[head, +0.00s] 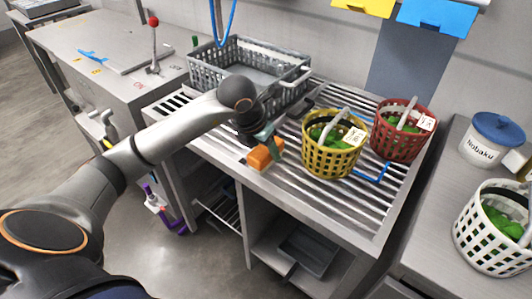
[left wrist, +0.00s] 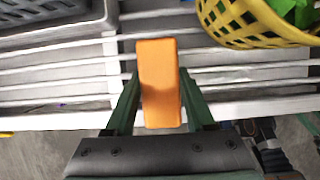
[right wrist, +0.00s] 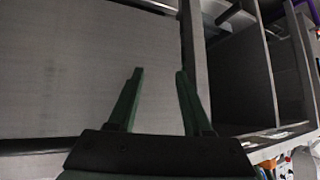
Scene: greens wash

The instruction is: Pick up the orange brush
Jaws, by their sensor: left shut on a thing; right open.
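The orange brush (head: 262,155) is a plain orange block at the front edge of the slatted rack, left of the yellow basket. My left gripper (head: 265,137) reaches down over it and is shut on it. In the left wrist view the brush (left wrist: 158,80) sits between the two green fingers, over the slats. I cannot tell whether it still touches the slats. My right gripper (right wrist: 160,74) is open and empty, facing a grey panel in the right wrist view.
A yellow basket (head: 318,160) and a red basket (head: 398,143), both with greens, stand on the slatted rack (head: 310,205). A grey crate (head: 233,75) is behind my left gripper. A white basket (head: 480,235) and a blue-lidded jar (head: 488,150) stand at the right.

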